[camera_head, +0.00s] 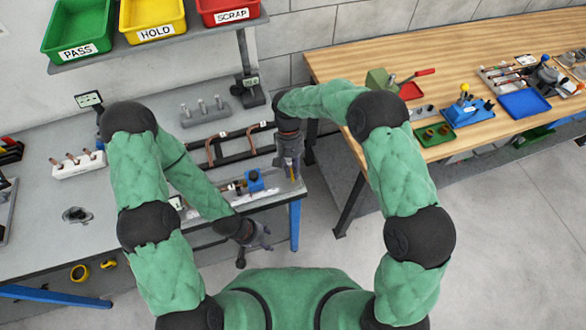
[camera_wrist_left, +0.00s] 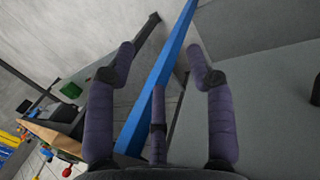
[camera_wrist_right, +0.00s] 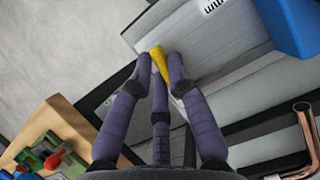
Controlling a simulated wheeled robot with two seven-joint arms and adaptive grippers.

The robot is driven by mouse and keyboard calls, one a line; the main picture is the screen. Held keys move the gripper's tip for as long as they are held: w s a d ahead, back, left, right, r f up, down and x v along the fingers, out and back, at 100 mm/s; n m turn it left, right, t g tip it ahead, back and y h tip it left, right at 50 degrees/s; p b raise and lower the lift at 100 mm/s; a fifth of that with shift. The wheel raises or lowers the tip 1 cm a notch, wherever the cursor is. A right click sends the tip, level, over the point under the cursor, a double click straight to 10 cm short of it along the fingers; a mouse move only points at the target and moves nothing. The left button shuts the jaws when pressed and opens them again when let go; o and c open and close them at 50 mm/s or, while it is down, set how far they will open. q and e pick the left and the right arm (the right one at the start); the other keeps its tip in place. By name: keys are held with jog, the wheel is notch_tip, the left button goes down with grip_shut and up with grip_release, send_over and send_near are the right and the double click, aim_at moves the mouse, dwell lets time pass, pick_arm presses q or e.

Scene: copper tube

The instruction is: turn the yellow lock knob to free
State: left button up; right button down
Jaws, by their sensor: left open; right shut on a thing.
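The yellow lock knob (camera_wrist_right: 159,62) shows in the right wrist view between the fingertips of my right gripper (camera_wrist_right: 160,70), which is shut on it. In the head view my right gripper (camera_head: 291,166) points down at the right end of the grey bench, and mostly hides the knob. The blue block (camera_wrist_right: 296,24) stands beside it in the right wrist view and also shows in the head view (camera_head: 254,181). Which way the knob is turned cannot be told. My left gripper (camera_head: 256,246) is open and empty at the bench's front edge; its spread fingers show in the left wrist view (camera_wrist_left: 160,62).
Copper tubes (camera_head: 232,145) lie on the grey bench (camera_head: 110,235) behind the blue block. A white rack (camera_head: 77,165) stands at the left. A wooden bench (camera_head: 440,65) with a blue tray (camera_head: 524,103) and tools is at the right, across a gap of floor.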

jog(key=shift+n, duration=0.6)
jog(key=shift+h, duration=0.3)
jog(key=c, duration=1.2)
grip_release()
jog(key=v, duration=1.2)
jog(key=shift+s+a, duration=0.1)
jog(key=shift+s, duration=0.05)
